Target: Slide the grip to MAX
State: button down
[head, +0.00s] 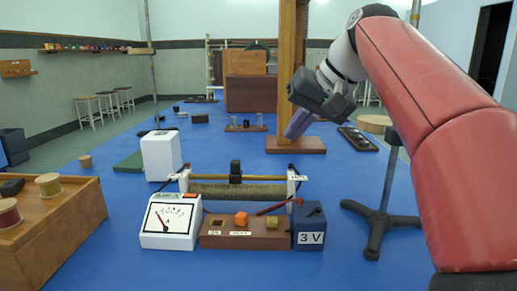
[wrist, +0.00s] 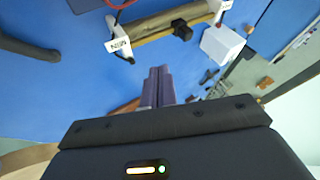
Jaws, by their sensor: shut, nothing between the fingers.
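The slide rheostat (head: 240,190) stands on the blue bench, a wound coil between two white end posts. Its black grip (head: 235,171) sits on the rod near the middle; it also shows in the wrist view (wrist: 181,31). The end label (wrist: 119,45) nearest my gripper in the wrist view reads MIN, the right end in the head view. The MAX lettering is not legible. My gripper (head: 290,136) is above the bench, behind and right of the rheostat, apart from it. Its two fingers (wrist: 158,72) are together and empty in the wrist view.
In front of the rheostat are a white meter (head: 171,222), a wooden switch block (head: 222,240) and a blue 3 V box (head: 309,228). A white box (head: 161,155) stands behind left. A dark stand (head: 377,222) is right; a wooden post (head: 287,75) rises behind.

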aim_at(236, 172)
jog(key=b+x, duration=0.2)
jog(key=x, duration=0.7)
jog(key=shift+a+f, duration=0.1)
jog(key=shift+f, duration=0.25)
jog(key=a, duration=0.3)
jog(key=shift+w+a, duration=0.15)
jog(key=shift+a+p, duration=0.3)
jog(key=shift+a, duration=0.1)
jog(key=shift+a, duration=0.1)
